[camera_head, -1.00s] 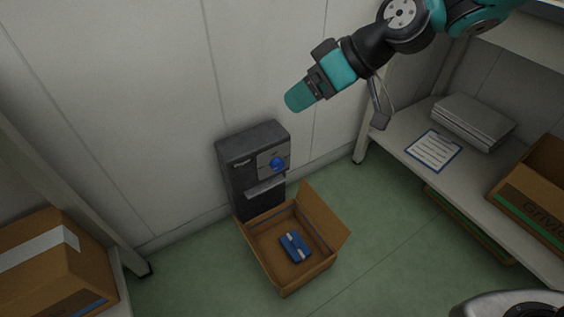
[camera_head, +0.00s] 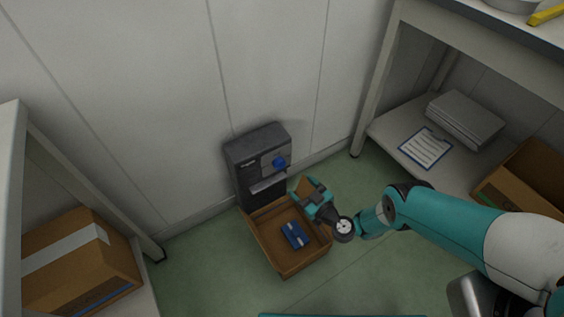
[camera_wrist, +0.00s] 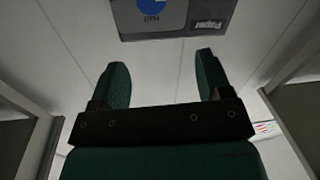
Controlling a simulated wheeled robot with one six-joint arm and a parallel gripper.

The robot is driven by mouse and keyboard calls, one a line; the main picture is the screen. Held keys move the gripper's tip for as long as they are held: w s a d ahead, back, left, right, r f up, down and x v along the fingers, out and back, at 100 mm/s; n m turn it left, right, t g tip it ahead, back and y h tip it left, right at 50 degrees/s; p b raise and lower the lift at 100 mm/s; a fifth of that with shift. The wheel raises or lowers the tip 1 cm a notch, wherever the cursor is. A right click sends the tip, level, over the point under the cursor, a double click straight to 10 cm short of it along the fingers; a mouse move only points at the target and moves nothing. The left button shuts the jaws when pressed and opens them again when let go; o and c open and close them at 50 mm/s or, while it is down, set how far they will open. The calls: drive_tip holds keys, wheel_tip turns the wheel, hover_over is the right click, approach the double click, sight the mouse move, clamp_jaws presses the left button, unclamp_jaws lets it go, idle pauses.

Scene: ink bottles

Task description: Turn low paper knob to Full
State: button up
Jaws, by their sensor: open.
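The blue paper knob (camera_head: 280,162) sits on a light grey plate at the upper front of a dark grey dispenser (camera_head: 246,152) against the wall. In the wrist view the knob (camera_wrist: 149,5) is partly cut off by the top edge. That view appears upside down, with a small label beside the knob that seems to read Half and a "Paper" label at the right. The pointer's setting is unclear. My gripper (camera_head: 309,188) is low in front of the dispenser, right of and below the knob. Its fingers (camera_wrist: 162,70) are apart, empty and not touching the knob.
An open cardboard box (camera_head: 289,271) holding a blue packet (camera_head: 294,235) stands below the dispenser, close under my gripper. A shelf (camera_head: 385,133) with a clipboard (camera_head: 425,148) and papers is at right. A taped carton (camera_head: 80,262) is at left.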

drive_tip(key=s+d+f+m+t+h, duration=0.1)
drive_tip(key=s+d+f+h, duration=0.1)
drive_tip(key=s+d+f, duration=0.15)
drive_tip(key=b, duration=1.4)
approach(281, 167)
drive_tip(key=x, duration=0.4)
drive_tip(key=shift+w+f, duration=0.1)
drive_tip(key=shift+f, duration=0.25)
drive_tip(key=b, duration=0.2)
drive_tip(key=w+b, duration=0.1)
drive_tip(key=b, duration=0.1)
drive_tip(key=shift+a+f, duration=0.1)
drive_tip(key=shift+a, duration=0.15)
drive_tip(key=w+b, duration=0.1)
drive_tip(key=b, duration=0.4)
drive_tip(key=shift+a, duration=0.35)
drive_tip(key=shift+w+a+r+b, duration=0.15)
drive_tip(key=shift+r+b, duration=0.1)
drive_tip(key=shift+b, duration=0.3)
drive_tip(key=shift+w+a+r, duration=0.15)
drive_tip(key=shift+w+a, duration=0.05)
drive_tip(key=shift+a, duration=0.05)
drive_tip(key=shift+x, duration=1)
drive_tip(key=shift+d+r, duration=0.1)
